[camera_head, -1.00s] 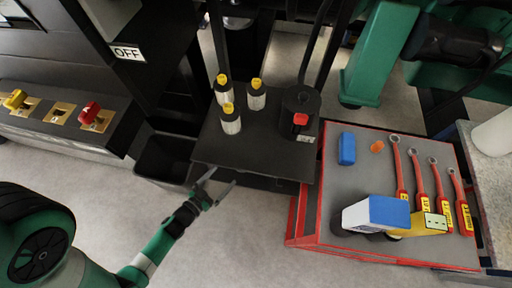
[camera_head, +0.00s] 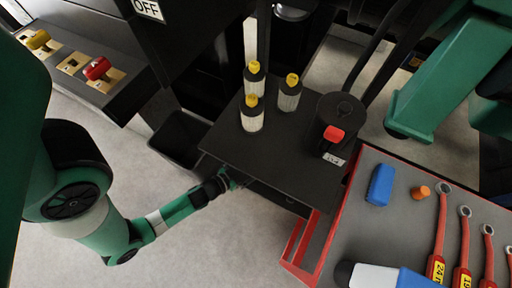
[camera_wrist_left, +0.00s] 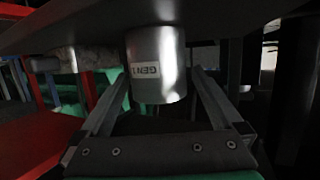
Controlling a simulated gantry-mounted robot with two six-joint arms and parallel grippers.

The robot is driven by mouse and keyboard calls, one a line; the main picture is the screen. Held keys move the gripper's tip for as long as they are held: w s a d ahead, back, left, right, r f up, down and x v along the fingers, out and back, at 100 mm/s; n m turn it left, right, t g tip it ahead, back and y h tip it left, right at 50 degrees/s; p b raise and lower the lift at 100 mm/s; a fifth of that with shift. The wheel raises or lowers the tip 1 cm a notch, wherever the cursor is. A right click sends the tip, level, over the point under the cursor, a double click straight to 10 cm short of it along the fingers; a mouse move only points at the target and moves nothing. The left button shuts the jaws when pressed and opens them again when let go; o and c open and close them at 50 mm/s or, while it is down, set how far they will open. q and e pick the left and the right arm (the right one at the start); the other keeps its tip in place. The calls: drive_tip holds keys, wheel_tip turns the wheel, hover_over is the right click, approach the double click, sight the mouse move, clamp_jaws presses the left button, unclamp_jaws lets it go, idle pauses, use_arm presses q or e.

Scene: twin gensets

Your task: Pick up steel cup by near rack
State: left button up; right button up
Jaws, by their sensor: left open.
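The steel cup (camera_wrist_left: 157,62) shows in the left wrist view as a shiny metal cylinder with a small white label. It stands out from a dark flat surface along the top of that view. My left gripper (camera_wrist_left: 160,80) is open, with one finger on each side of the cup; I cannot tell whether they touch it. In the head view, the left gripper (camera_head: 236,178) is at the near edge of the black rack top (camera_head: 225,140), its fingertips partly hidden. The cup is not visible there.
Yellow-capped cylinders (camera_head: 252,120) and a black round part with a red piece (camera_head: 334,134) stand on the rack top. A red-edged cart (camera_head: 350,215) with a blue block (camera_head: 381,185) and red-handled wrenches (camera_head: 438,240) is at the right. A dark bin (camera_head: 180,135) lies left of the rack.

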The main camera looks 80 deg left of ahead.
use_arm(q)
drive_tip(key=b+x, duration=0.2)
drive_tip(key=x, duration=0.3)
drive_tip(key=shift+w+r, duration=0.15)
drive_tip(key=shift+w, duration=0.1)
drive_tip(key=shift+s, duration=0.1)
drive_tip(key=shift+c, duration=1.1)
drive_tip(key=c, duration=1.1)
drive_tip(key=shift+r, duration=0.15)
